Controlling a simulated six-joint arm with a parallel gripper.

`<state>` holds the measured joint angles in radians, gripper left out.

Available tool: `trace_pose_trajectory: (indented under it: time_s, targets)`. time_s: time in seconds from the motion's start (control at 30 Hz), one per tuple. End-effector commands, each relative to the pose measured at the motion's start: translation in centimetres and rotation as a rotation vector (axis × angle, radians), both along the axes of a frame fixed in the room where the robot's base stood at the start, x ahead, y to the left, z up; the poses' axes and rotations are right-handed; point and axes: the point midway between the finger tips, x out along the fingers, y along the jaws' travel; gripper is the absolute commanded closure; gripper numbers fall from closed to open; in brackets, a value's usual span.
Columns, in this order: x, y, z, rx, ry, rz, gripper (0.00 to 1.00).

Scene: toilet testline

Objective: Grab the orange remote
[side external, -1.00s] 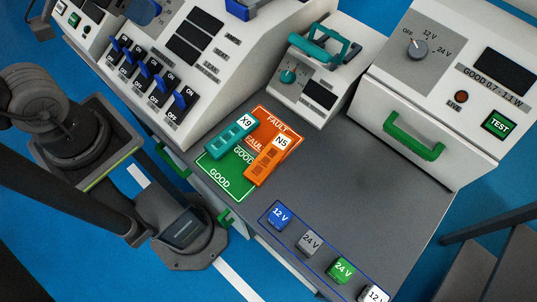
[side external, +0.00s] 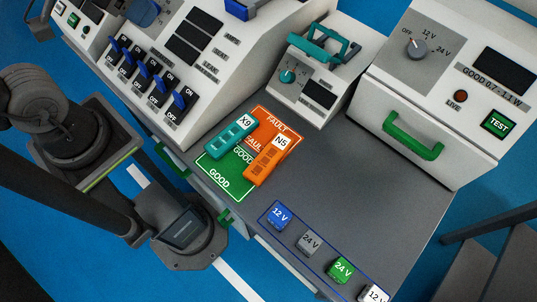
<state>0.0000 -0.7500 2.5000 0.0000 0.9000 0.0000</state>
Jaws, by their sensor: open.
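The orange remote (side external: 266,163), labelled N5, lies flat on the grey worktop. It lies across the border of the orange FAULT field (side external: 286,124) and the green GOOD field (side external: 215,176). A teal remote (side external: 230,138), labelled X9, lies to its left, also across both fields, with a narrow gap between the two. My gripper is not in view; only dark links of my arm show at the left, clear of both remotes.
Blue 12 V (side external: 279,215), grey 24 V (side external: 309,241) and green 24 V (side external: 341,269) blocks line the front edge. A tester with a green handle (side external: 413,136) and a teal-handled unit (side external: 313,75) stand behind. The worktop right of the remotes is clear.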

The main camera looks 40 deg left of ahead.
Motion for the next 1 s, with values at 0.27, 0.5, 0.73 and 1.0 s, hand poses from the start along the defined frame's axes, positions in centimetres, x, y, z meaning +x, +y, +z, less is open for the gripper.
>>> trace_pose_trajectory:
  time_s: [0.27,0.5,0.73,1.0]
  targets:
    - [0.0,0.0,0.0,0.0,0.0,0.0,0.21]
    - [0.1,-0.1,0.0,-0.002,0.004,-0.001,0.21]
    - [2.8,-2.6,-0.4,-0.054,0.111,-0.01,0.21]
    - [7.7,-10.0,-4.0,-0.107,0.341,0.009,0.21]
